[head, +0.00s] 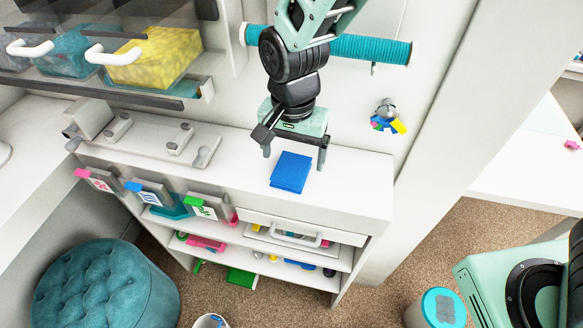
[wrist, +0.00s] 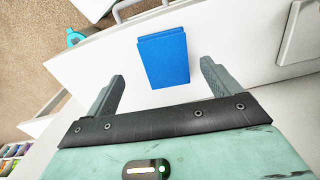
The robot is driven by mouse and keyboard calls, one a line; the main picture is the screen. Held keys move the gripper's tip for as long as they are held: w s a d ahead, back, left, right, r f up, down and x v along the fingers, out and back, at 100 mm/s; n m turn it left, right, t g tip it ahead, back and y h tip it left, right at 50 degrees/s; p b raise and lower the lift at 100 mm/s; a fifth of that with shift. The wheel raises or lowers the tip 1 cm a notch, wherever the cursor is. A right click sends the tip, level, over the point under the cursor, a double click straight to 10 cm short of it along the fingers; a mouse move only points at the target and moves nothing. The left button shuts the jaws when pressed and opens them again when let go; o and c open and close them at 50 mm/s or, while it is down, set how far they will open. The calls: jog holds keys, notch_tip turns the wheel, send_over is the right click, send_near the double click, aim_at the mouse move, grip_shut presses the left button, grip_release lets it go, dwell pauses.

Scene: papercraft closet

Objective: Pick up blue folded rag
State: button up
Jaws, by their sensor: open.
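The blue folded rag (head: 291,172) lies flat on the white top of a low shelf unit (head: 350,182), near its front edge. In the wrist view the rag (wrist: 164,58) appears as a blue rectangle beyond the fingertips and roughly between their lines. My gripper (head: 296,160) is open and empty, just behind and above the rag in the head view. Its two dark fingers are spread apart in the wrist view (wrist: 163,75). Whether the fingertips touch the shelf top I cannot tell.
A grey panel with knobs (head: 150,132) lies left on the shelf top. A teal roll (head: 370,49) is mounted on the wall behind my arm, and a keyring (head: 387,114) hangs right of it. A teal tufted stool (head: 105,285) stands at front left. The shelf top right of the rag is clear.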

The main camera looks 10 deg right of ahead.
aim_at(290, 173)
jog(key=shift+a+f+p, duration=0.2)
jog(key=shift+f+p, duration=0.25)
jog(key=shift+f, duration=0.9)
jog(key=shift+a+f+p, duration=0.15)
jog(key=shift+f+p, duration=0.25)
jog(key=shift+f, duration=0.9)
jog(key=c, duration=1.1)
